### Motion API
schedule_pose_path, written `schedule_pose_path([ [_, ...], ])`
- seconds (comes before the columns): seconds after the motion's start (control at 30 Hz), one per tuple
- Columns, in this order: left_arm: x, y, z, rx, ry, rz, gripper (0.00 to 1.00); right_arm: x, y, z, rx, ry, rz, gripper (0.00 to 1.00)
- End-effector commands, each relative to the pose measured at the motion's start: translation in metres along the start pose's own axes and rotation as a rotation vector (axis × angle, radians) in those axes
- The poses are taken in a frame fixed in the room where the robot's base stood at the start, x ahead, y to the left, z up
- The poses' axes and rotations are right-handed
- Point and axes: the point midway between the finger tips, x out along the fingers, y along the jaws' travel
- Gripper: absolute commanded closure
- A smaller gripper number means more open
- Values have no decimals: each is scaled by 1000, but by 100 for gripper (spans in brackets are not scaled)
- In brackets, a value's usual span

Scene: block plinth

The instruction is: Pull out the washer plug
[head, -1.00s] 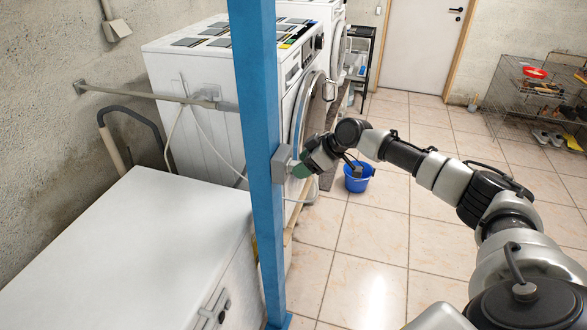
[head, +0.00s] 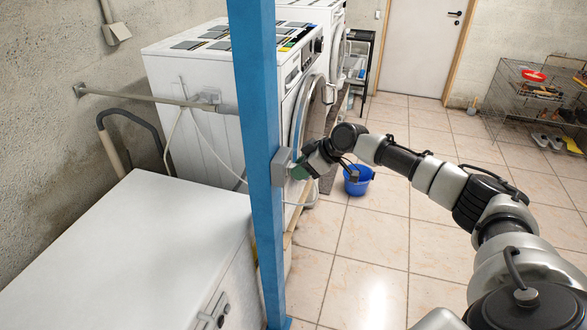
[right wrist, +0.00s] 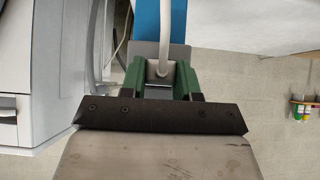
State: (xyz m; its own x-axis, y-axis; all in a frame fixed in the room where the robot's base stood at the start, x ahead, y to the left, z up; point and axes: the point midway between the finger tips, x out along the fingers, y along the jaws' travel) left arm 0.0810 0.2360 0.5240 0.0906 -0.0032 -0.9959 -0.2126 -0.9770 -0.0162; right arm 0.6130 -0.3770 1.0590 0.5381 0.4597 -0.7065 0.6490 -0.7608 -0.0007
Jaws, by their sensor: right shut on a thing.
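My right gripper (head: 299,172) is at the grey socket box (head: 281,167) on the blue post. In the right wrist view its two green fingers (right wrist: 160,82) are shut on the white washer plug (right wrist: 158,69), with the plug's cable (right wrist: 165,35) running up in front of the grey box (right wrist: 142,49). The plug is hidden by the fingers in the head view, and I cannot tell whether it is fully seated. The white washer (head: 200,90) stands behind the post. My left gripper is not in view.
The blue post (head: 258,120) stands upright in front of the washer. A white cabinet (head: 130,245) fills the lower left. A blue bucket (head: 357,182) is on the tiled floor beyond my right arm. The floor at centre right is clear; a wire rack (head: 530,105) stands at far right.

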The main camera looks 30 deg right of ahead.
Motion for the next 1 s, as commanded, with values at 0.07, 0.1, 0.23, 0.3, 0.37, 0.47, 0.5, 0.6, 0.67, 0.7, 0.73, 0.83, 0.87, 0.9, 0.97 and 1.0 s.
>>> schedule_pose_path([
  [0.07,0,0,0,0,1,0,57,-1,0,2,1,-2,0,98],
  [0.1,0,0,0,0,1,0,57,-1,0,2,1,-2,0,98],
  [0.23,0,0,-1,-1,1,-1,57,-2,0,3,1,-2,0,98],
  [0.3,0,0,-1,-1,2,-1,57,-2,0,3,1,-2,0,98],
  [0.37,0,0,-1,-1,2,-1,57,-2,0,2,1,-2,0,98],
  [0.47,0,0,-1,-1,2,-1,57,-3,0,3,1,-1,0,98],
  [0.5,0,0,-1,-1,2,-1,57,-3,0,4,1,-1,0,98],
  [0.6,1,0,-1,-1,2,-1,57,-5,0,7,2,-2,0,98],
  [0.67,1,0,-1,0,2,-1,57,-7,0,9,2,-2,0,98],
  [0.7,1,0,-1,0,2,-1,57,-8,0,10,2,-2,0,98],
  [0.73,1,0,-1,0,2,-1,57,-9,0,11,2,-2,0,98],
  [0.83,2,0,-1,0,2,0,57,-12,0,13,2,0,0,98],
  [0.87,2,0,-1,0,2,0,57,-13,0,14,2,-1,0,98],
  [0.9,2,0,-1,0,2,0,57,-14,0,15,1,-1,0,98],
  [0.97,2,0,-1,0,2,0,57,-16,0,17,1,-2,0,98],
  [1.0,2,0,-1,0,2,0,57,-17,0,18,1,-2,0,98],
])
